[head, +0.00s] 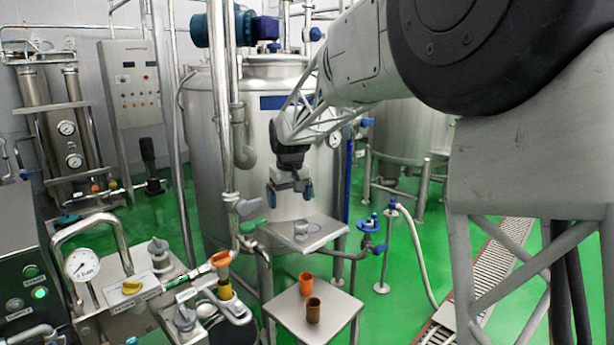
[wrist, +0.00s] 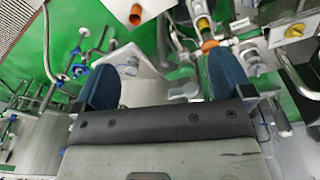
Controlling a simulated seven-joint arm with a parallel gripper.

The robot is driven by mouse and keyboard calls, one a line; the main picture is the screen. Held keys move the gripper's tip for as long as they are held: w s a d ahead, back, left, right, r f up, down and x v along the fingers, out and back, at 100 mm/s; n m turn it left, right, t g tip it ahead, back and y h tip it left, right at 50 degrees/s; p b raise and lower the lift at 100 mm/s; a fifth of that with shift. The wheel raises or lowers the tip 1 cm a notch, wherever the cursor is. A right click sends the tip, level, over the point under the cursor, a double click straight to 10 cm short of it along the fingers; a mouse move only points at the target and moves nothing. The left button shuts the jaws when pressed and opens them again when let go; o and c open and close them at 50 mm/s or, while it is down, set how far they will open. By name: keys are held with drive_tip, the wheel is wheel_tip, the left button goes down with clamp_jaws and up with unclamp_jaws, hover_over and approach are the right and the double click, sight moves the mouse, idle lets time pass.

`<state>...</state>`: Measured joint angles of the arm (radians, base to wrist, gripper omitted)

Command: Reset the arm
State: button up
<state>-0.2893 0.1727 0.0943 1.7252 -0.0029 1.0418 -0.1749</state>
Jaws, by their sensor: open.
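My gripper (head: 290,192) hangs from my arm in front of the large steel tank in the head view. Its two blue-padded fingers are apart with nothing between them. In the wrist view my gripper (wrist: 165,85) also shows spread and empty. The fingertips are above a small square steel table (head: 325,234), clear of the grey metal cup (head: 301,227) on it.
A lower steel table (head: 343,315) in front holds an orange cup (head: 306,284) and a brown cup (head: 313,310). The steel tank (head: 205,130) stands close behind my gripper. Pipework with a gauge (head: 82,265) and an orange-handled valve (head: 221,260) is at the lower left.

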drive_tip(key=s+d+r+m, duration=0.1)
drive_tip(key=s+d+r, duration=0.1)
drive_tip(key=s+d, duration=0.8)
drive_tip(key=s+d+r+m, duration=0.15)
drive_tip(key=s+d, duration=0.45)
drive_tip(key=s, duration=0.8)
drive_tip(key=s+d+f+m, duration=0.1)
drive_tip(key=s+d+f, duration=0.2)
drive_tip(key=s, duration=0.8)
drive_tip(key=s+d+f+m+t, duration=0.1)
drive_tip(key=s+d+f, duration=0.3)
drive_tip(key=s, duration=0.8)
drive_tip(key=shift+s+d+f+m+h, duration=0.15)
drive_tip(key=shift+s+f+m+h, duration=0.15)
drive_tip(key=shift+f+m, duration=0.2)
drive_tip(key=shift+w, duration=0.1)
drive_tip(key=shift+c, duration=0.5)
